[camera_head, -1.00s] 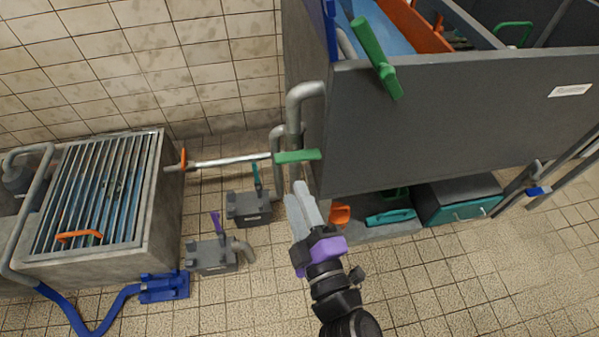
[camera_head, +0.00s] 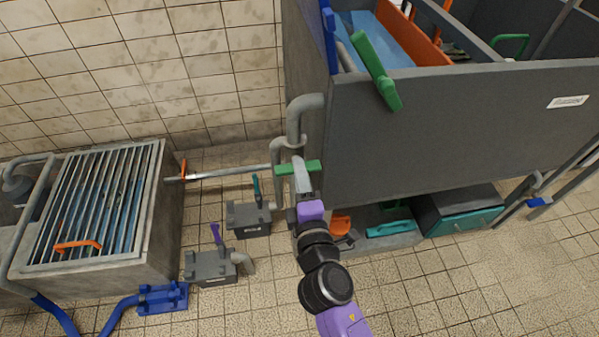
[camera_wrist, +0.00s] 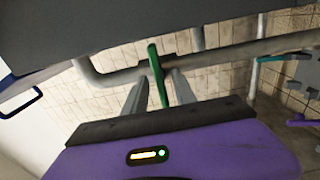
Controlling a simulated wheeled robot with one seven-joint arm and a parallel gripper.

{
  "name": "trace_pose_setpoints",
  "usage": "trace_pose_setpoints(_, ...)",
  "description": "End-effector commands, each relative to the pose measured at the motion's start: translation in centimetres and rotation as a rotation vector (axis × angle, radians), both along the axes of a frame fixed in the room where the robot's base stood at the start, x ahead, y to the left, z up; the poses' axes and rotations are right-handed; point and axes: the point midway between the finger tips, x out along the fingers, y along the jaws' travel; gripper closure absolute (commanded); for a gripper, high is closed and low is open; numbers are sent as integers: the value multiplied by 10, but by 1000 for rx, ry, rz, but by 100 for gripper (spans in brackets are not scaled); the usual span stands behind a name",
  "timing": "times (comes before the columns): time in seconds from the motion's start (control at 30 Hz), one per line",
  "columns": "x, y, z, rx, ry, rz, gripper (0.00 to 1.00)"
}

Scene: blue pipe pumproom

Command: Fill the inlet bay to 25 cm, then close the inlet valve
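A green lever (camera_head: 313,167) sits on the grey pipe at the left corner of the large grey tank (camera_head: 440,130). It also shows in the wrist view (camera_wrist: 157,75). My gripper (camera_head: 300,165) is at this lever. In the wrist view my gripper (camera_wrist: 158,80) has its two fingers apart, one on each side of the lever, with a small gap on both sides. A second green lever (camera_head: 375,70) stands at the tank's upper left rim. Blue water (camera_head: 383,38) shows in a bay beside an orange divider. No label or level mark there is readable.
A grated concrete basin (camera_head: 100,205) with an orange handle stands at the left. Grey pump blocks with a teal lever (camera_head: 256,188) and a purple lever (camera_head: 216,234) sit on the floor. A teal-fronted box (camera_head: 463,218) lies below the tank. The tiled floor at lower right is clear.

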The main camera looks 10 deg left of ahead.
Motion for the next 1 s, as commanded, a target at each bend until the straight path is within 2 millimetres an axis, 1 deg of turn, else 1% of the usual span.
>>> trace_pose_setpoints(0.1, 3, 1, 1, 1, -1, 1, 67)
trace_pose_setpoints(0.3, 3, 1, 0, 2, 1, 1, 67)
trace_pose_setpoints(0.47, 3, 1, 0, 2, 1, 0, 99)
trace_pose_setpoints(0.5, 3, 1, 0, 2, 1, 0, 100)
trace_pose_setpoints(0.67, 3, 1, 0, 3, 1, 0, 100)
trace_pose_setpoints(0.77, 3, 0, -2, 41, 11, -2, 100)
trace_pose_setpoints(0.87, 4, -1, -4, 147, 41, -4, 100)
trace_pose_setpoints(1.0, 4, -1, -4, 332, 93, -3, 100)
